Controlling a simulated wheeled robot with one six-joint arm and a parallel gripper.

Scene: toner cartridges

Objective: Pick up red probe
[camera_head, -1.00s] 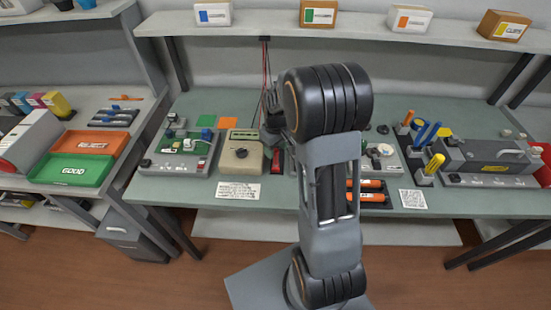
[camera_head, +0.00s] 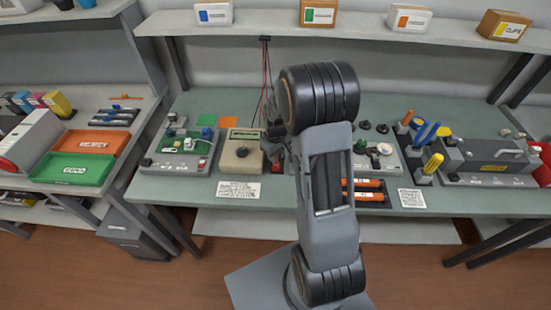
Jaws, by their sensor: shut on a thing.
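My gripper (camera_head: 273,146) is small and mostly hidden behind my own arm, at the right side of the beige meter (camera_head: 241,152). It is shut on the red probe, but the fingertips and the probe in them are too dark and small to make out. A red piece (camera_head: 277,167) shows just below the gripper, beside the meter; I cannot tell whether it is the probe or its holder. Thin red and black leads (camera_head: 265,75) hang from the shelf down to the gripper area.
A circuit-board fixture (camera_head: 180,150) stands left of the meter. Orange cylinders (camera_head: 365,190) lie in a dark tray right of my arm. A grey machine (camera_head: 492,160) and upright coloured tools stand further right. The shelf (camera_head: 350,33) runs above the bench.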

